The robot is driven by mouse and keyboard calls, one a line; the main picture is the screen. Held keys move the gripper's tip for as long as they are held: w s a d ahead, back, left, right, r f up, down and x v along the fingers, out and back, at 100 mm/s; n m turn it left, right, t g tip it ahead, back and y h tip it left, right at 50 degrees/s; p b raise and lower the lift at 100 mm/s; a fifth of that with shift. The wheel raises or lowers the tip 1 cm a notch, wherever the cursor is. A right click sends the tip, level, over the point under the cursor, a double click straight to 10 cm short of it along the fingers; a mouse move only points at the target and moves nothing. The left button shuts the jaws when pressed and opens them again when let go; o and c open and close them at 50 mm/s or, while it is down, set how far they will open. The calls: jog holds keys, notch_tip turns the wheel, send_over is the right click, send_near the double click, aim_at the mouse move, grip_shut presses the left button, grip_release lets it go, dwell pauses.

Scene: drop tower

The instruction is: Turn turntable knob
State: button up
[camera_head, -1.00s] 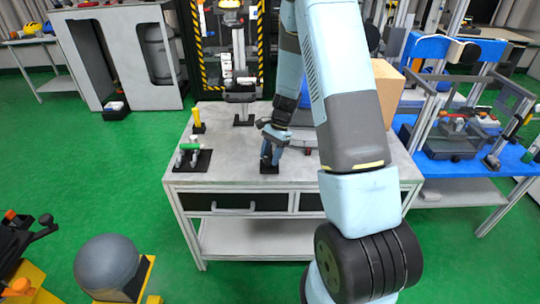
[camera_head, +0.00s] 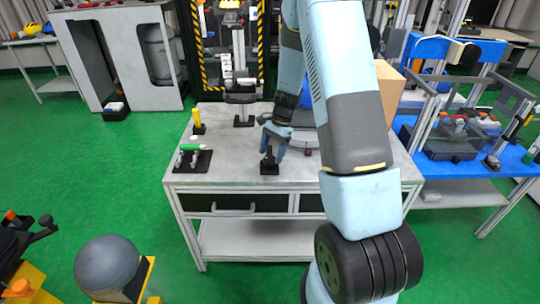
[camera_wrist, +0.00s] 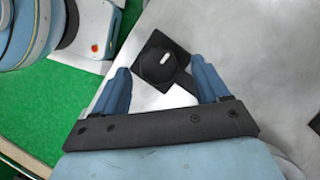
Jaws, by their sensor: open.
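The knob (camera_wrist: 160,62) is black and round with a short white mark, on a square black base. In the head view the knob (camera_head: 269,162) stands near the front edge of the grey table. My gripper (camera_head: 274,142) is just above it, fingers pointing down. In the wrist view my open gripper (camera_wrist: 158,70) has one blue finger to either side of the knob in the picture, with nothing held.
A black plate with a green-handled fixture (camera_head: 190,148) and a yellow post (camera_head: 197,118) stand on the table's left. A black-based fixture (camera_head: 243,108) stands at the back. A cardboard box (camera_head: 388,88) is behind my arm. The table (camera_head: 225,165) is bare left of the knob.

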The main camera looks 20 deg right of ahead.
jog(key=v, duration=1.2)
jog(key=shift+w, duration=0.1)
jog(key=s+a+r+n+t+h, duration=0.1)
jog(key=s+a+r+n+t, duration=0.15)
jog(key=s+r, duration=0.55)
jog(key=s+a+r+n+t+h, duration=0.1)
jog(key=s+r+n, duration=0.4)
jog(key=r, duration=0.5)
jog(key=s+a+r+n+t+h, duration=0.1)
jog(key=s+r+n+t, duration=0.1)
jog(key=s, duration=0.7)
jog(key=s+a+r+n+t+h, duration=0.1)
jog(key=s+r+n+t, duration=0.1)
jog(key=s, duration=0.7)
jog(key=shift+r+n, duration=0.55)
jog(key=shift+r, duration=0.55)
jog(key=shift+c, duration=0.5)
